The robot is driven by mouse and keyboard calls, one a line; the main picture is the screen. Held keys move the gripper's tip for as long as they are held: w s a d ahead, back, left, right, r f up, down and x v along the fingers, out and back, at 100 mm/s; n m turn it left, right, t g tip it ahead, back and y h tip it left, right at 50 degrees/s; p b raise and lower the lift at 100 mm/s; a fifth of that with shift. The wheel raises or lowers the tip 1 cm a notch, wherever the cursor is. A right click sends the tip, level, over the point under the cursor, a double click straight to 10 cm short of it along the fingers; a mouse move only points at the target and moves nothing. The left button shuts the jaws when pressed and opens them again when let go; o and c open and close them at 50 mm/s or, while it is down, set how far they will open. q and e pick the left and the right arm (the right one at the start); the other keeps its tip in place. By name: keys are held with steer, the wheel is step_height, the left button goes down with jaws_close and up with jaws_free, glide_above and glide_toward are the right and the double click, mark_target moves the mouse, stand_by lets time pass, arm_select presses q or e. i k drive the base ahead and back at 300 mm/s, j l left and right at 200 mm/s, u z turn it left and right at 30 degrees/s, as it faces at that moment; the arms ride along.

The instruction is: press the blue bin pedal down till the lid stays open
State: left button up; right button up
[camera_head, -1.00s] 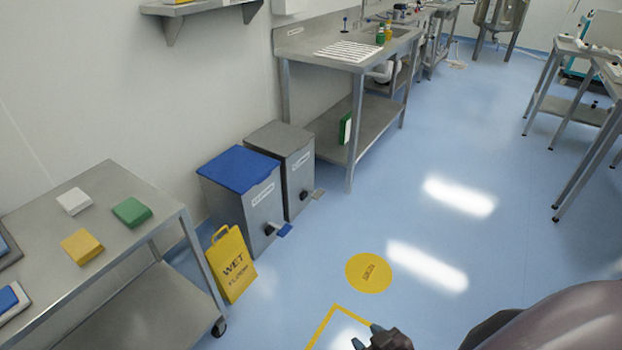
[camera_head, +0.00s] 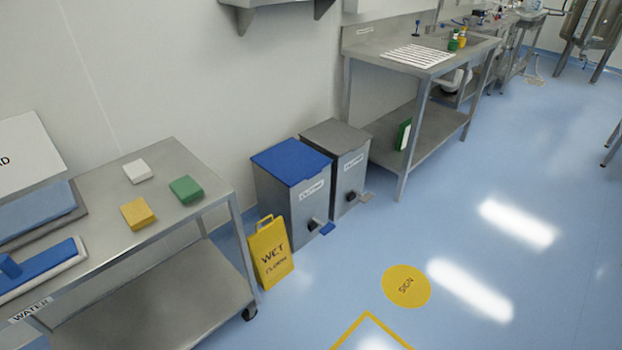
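The blue bin (camera_head: 291,161) is a grey box with a blue lid, standing against the wall left of centre. Its lid is shut. Its blue pedal (camera_head: 327,229) sticks out low at the front, close above the floor, with nothing touching it. Neither of my grippers shows in the head view now.
A grey-lidded bin (camera_head: 338,135) with a grey pedal (camera_head: 366,197) stands right beside the blue one. A yellow wet-floor sign (camera_head: 270,254) stands at its front left. A steel cart (camera_head: 178,236) is at the left, a steel bench (camera_head: 372,65) behind right. Open floor lies in front.

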mark_target(327, 228)
steer(key=i+l+u, duration=0.1)
steer(key=u, duration=0.3)
steer(key=i+l+u, duration=0.1)
steer(key=u, duration=0.35)
steer(key=l+u, duration=0.25)
steer(key=u, duration=0.15)
steer(key=i+l+u, duration=0.2)
steer(key=l, duration=0.25)
steer(key=l+u, duration=0.25)
steer(key=l, duration=0.15)
steer(key=k+l+u, duration=0.2)
steer(key=l, duration=2.25)
steer(key=i, duration=0.05)
